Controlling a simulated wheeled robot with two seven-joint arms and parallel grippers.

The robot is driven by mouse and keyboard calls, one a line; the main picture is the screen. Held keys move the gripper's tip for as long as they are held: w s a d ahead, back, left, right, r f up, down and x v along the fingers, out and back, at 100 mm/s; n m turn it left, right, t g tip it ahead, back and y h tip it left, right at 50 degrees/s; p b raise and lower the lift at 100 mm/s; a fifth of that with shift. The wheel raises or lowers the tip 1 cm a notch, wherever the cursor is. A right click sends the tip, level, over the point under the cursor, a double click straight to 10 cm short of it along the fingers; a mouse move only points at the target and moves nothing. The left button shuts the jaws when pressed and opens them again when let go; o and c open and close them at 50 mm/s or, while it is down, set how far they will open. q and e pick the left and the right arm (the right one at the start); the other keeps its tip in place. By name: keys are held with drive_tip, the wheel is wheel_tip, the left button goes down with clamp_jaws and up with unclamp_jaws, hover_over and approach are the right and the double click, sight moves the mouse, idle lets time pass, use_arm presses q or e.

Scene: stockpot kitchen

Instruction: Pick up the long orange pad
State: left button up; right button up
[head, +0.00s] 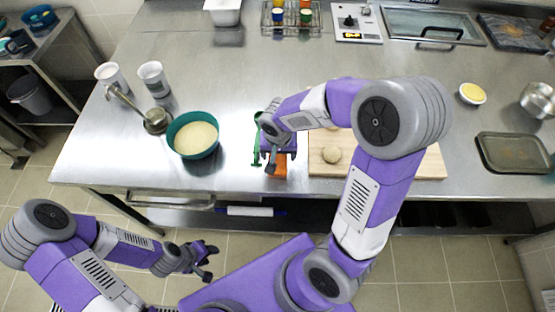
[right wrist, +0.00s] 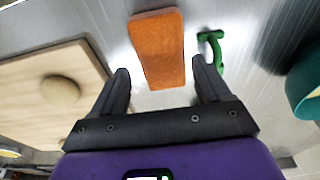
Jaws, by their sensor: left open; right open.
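The long orange pad (right wrist: 158,50) lies flat on the steel counter, ahead of and between the open fingers of my right gripper (right wrist: 162,88) in the right wrist view. The gripper looks clear of it. In the head view, part of the orange pad (head: 280,165) shows beside my right gripper (head: 271,164), which hides the rest. My left gripper (head: 208,262) is open and empty, low in front of the counter.
A green-handled item (right wrist: 212,45) lies close beside the pad. A wooden board (head: 377,153) with a dough ball (head: 331,154) is on the other side. A teal bowl (head: 193,135), a ladle (head: 156,121) and two white cups stand to the left.

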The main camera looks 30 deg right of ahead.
sight(278, 158)
drive_tip(key=f, duration=0.3)
drive_tip(key=shift+w+f+b, duration=0.25)
drive_tip(key=shift+b, duration=0.05)
drive_tip(key=shift+c, duration=0.2)
drive_tip(key=c, duration=0.9)
wheel_tip(278, 158, up, 10)
drive_tip(key=shift+r+p, duration=0.1)
drive_tip(key=shift+p, duration=1.15)
